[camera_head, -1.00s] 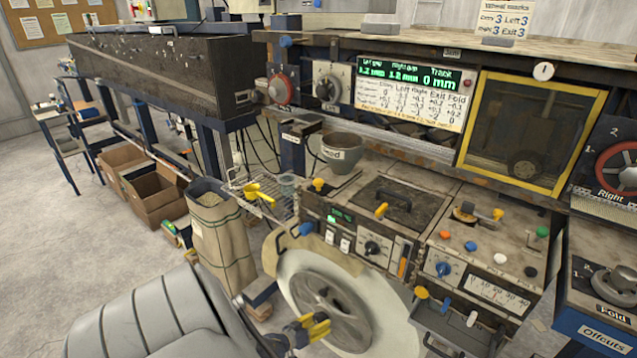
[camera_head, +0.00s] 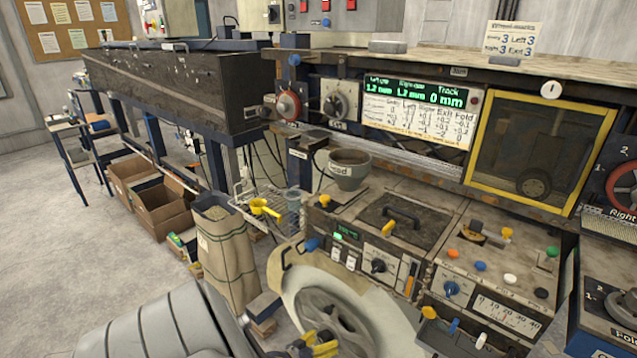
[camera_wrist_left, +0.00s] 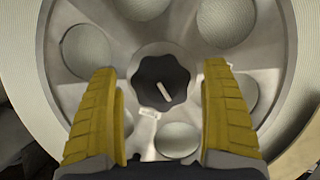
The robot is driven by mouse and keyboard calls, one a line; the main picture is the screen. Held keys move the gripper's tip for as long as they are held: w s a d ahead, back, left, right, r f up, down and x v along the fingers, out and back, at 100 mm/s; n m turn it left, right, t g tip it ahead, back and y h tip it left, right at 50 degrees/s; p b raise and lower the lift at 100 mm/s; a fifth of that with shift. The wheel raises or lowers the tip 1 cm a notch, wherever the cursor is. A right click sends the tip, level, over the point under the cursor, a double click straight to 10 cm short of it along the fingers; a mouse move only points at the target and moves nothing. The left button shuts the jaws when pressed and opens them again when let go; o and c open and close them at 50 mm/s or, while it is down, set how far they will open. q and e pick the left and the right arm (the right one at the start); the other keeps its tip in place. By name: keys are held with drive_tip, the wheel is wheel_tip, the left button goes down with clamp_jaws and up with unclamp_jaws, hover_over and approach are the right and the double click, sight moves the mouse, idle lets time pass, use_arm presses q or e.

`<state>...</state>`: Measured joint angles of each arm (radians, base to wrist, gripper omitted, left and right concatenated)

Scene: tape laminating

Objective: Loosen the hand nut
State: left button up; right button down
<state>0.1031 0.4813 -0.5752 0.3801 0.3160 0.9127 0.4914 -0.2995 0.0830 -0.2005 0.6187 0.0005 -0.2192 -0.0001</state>
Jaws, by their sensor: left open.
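The hand nut (camera_wrist_left: 163,82) is a dark, lobed knob with a pale bar mark across its face. It sits at the hub of a grey reel with round holes (camera_wrist_left: 85,50). The reel also shows low in the head view (camera_head: 335,312), where I cannot make out the nut. My left gripper (camera_head: 318,345) is at the bottom of the head view, in front of the reel. In the left wrist view its two yellow fingers (camera_wrist_left: 161,95) stand open to the left and right of the nut, with gaps on both sides. My right gripper is not in view.
A bench with a control panel (camera_head: 378,264) stands right behind the reel, with a grey pot (camera_head: 350,168) on it. A beige sack (camera_head: 226,255) stands left of the reel. Cardboard boxes (camera_head: 158,207) lie farther back on open floor.

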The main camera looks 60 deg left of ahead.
sight(322, 342)
use_arm(q)
drive_tip(key=shift+s, duration=0.2)
drive_tip(key=shift+v, duration=0.75)
drive_tip(key=shift+s+r, duration=0.3)
drive_tip(key=shift+s, duration=0.3)
drive_tip(key=v, duration=0.8)
drive_tip(key=shift+s, duration=0.35)
drive_tip(key=shift+d+r, duration=0.1)
